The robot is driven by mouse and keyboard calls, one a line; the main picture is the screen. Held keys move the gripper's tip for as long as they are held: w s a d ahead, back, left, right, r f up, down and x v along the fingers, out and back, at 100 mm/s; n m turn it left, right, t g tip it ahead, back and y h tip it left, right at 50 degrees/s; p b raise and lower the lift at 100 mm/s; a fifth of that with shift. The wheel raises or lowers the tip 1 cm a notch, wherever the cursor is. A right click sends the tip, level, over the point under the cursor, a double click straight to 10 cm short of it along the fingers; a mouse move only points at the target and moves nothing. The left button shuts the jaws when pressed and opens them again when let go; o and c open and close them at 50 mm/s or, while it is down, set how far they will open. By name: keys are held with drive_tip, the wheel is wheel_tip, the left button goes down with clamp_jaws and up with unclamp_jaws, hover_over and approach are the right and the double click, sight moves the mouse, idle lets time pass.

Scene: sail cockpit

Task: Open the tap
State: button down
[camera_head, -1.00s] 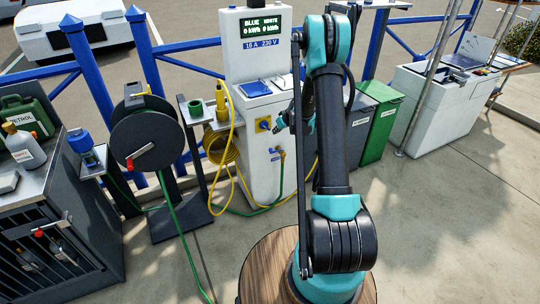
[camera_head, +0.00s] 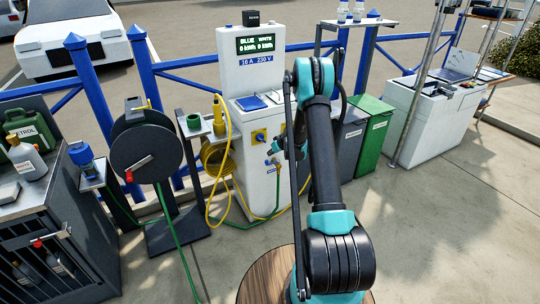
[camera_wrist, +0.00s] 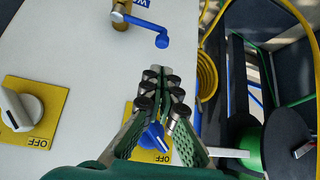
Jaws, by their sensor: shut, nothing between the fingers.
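The tap (camera_wrist: 121,14) shows at the top of the wrist view, a brass body with a blue lever (camera_wrist: 160,40) on the white pillar's face. It also shows in the head view (camera_head: 272,163), small, on the pillar (camera_head: 262,190). My gripper (camera_wrist: 160,76) is shut and empty, its fingertips together just below the lever in the wrist picture, apart from it as far as I can tell. In the head view my gripper (camera_head: 277,146) is partly hidden by my arm, close to the tap. The depth gap is unclear.
In the wrist view, a yellow plate with a blue knob (camera_wrist: 152,137) lies behind my fingers and a white knob (camera_wrist: 22,110) is at left. A yellow coiled hose (camera_wrist: 207,72) hangs beside the pillar. A hose reel (camera_head: 147,154) stands left; bins (camera_head: 372,135) stand right.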

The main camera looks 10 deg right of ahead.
drive_tip(key=x, duration=0.8)
drive_tip(key=shift+s, duration=0.1)
